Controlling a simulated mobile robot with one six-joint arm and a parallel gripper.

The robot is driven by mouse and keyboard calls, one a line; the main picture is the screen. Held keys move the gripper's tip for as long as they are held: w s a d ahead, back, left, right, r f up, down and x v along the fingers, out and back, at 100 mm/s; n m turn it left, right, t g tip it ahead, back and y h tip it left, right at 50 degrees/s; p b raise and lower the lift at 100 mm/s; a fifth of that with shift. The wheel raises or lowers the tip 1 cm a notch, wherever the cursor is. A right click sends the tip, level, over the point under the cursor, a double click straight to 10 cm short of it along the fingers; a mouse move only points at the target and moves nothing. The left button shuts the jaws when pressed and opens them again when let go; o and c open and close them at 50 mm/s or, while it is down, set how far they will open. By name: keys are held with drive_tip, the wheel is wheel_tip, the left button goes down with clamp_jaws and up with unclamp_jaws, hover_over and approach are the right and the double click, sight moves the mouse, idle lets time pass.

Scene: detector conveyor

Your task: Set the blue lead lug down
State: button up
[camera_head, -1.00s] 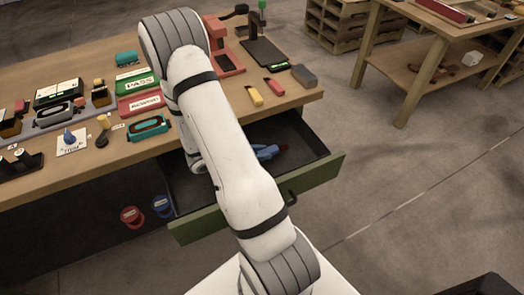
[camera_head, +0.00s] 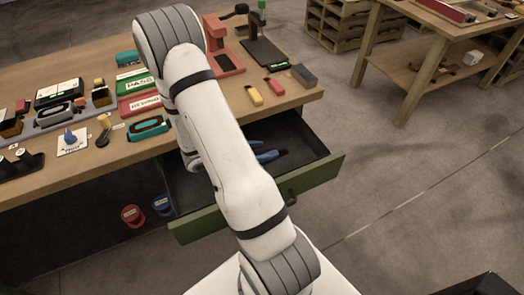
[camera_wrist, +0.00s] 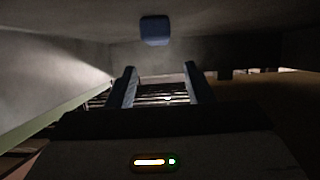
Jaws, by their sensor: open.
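In the wrist view the blue lead lug (camera_wrist: 155,30) is a small rounded block against the grey inside of the drawer. It is beyond my fingertips and apart from them. My gripper (camera_wrist: 162,74) is open, its two fingers well spread with nothing between them. In the head view my arm reaches over the pulled-out drawer (camera_head: 315,178) and hides most of the gripper. Blue parts with a dark tip show in the drawer beside my arm; I cannot tell there which are fingers and which is the lug.
The drawer's green front and dark walls surround the gripper closely. Above is the workbench (camera_head: 100,165) with a yellow block (camera_head: 254,95), a red block (camera_head: 274,86) and a grey block (camera_head: 304,75) near its edge. Red (camera_head: 132,215) and blue (camera_head: 162,205) containers stand below, left of the drawer.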

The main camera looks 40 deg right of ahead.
drive_tip(key=v, duration=1.1)
drive_tip(key=shift+a, duration=0.1)
